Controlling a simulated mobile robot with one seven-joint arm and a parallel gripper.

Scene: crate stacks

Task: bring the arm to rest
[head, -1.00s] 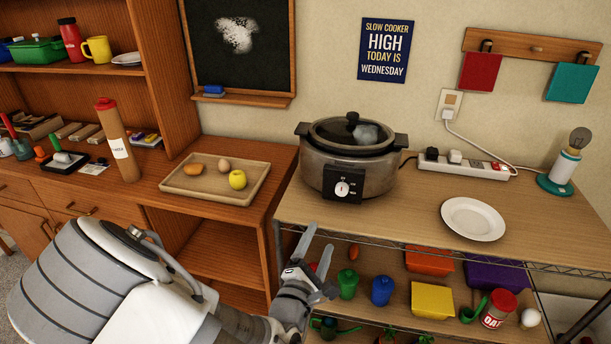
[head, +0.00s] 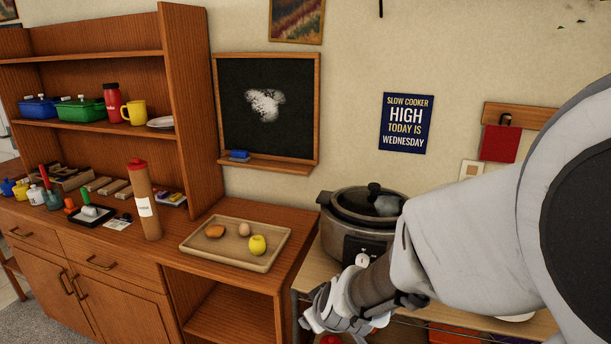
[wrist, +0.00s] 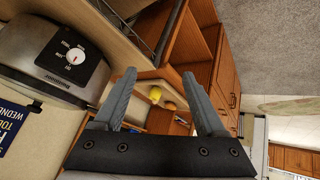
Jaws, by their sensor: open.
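My gripper (wrist: 165,95) shows in the wrist view with its two grey fingers apart and nothing between them. In the head view my gripper (head: 335,318) hangs low in front of the shelf, partly hidden by my own wrist. My arm crosses the right side of the head view and covers much of the shelf there. The slow cooker (head: 345,243) stands just behind my wrist with its lid on. It also shows at the upper left of the wrist view (wrist: 50,50), with its dial facing the camera.
A wooden tray (head: 195,246) with a yellow apple (head: 258,244), an egg-like item and a brown item lies on the cabinet. A brown bottle (head: 143,200) stands left of it. A chalkboard (head: 290,130) and a blue sign (head: 406,123) hang on the wall.

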